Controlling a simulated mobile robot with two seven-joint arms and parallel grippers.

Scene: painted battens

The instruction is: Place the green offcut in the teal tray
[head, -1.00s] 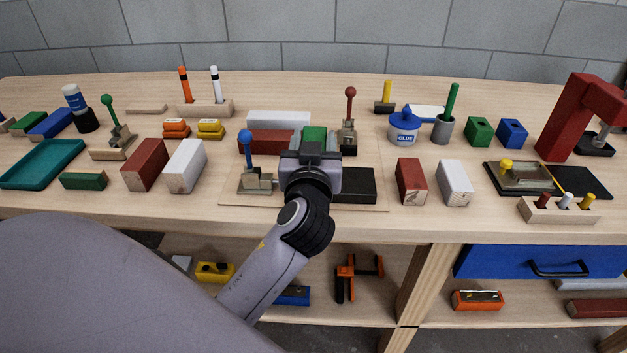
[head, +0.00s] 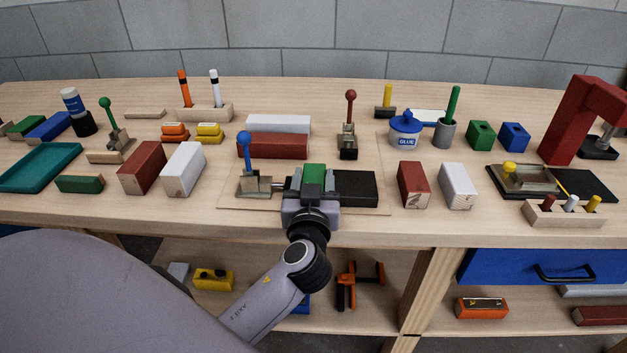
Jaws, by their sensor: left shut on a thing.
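My left gripper (head: 312,190) is in the front middle of the bench, over a thin wooden board that carries a black block. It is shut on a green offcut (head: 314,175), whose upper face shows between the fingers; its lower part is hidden. I cannot tell whether it touches what is below. The teal tray (head: 40,167) lies at the far left of the bench and looks empty. My right gripper is not in view.
A dark green block (head: 80,184) lies just right of the tray. Red (head: 143,167) and white (head: 183,169) blocks and a blue-knobbed toggle clamp (head: 247,165) stand between tray and gripper. A green-knobbed clamp (head: 112,133) stands behind.

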